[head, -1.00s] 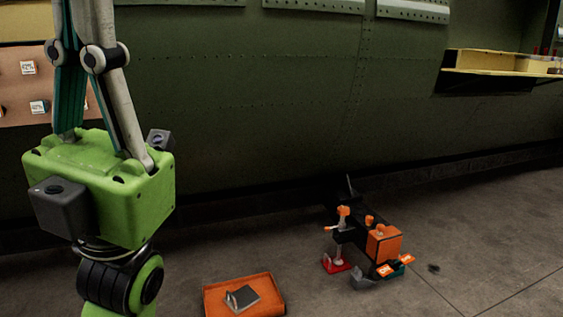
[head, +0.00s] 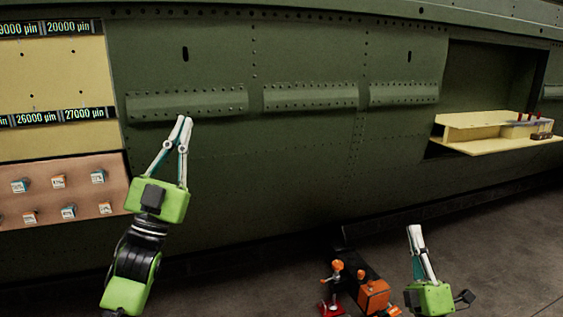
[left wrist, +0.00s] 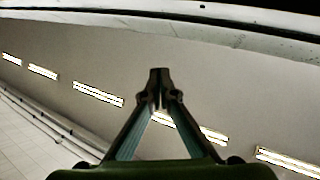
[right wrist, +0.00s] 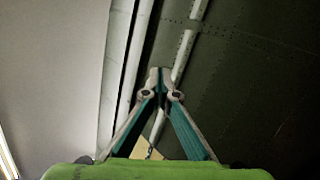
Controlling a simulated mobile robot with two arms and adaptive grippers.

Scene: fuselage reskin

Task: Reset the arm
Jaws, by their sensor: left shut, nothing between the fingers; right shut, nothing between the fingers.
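My left gripper (head: 184,120) points up in front of the green fuselage wall (head: 310,160), its fingertips together beside the leftmost raised panel strip (head: 215,103). In the left wrist view its fingertips (left wrist: 159,75) meet, with nothing between them. My right gripper (head: 414,230) stands upright at the lower right, in front of the wall's foot. In the right wrist view its fingertips (right wrist: 160,72) are closed together and empty. Whether either gripper touches the wall cannot be told.
A tan board with several small labelled blocks (head: 62,190) is at the left. A yellow shelf (head: 470,145) juts out at the right. An orange-and-black tool assembly (head: 373,296) stands on the floor (head: 510,230) beside my right gripper.

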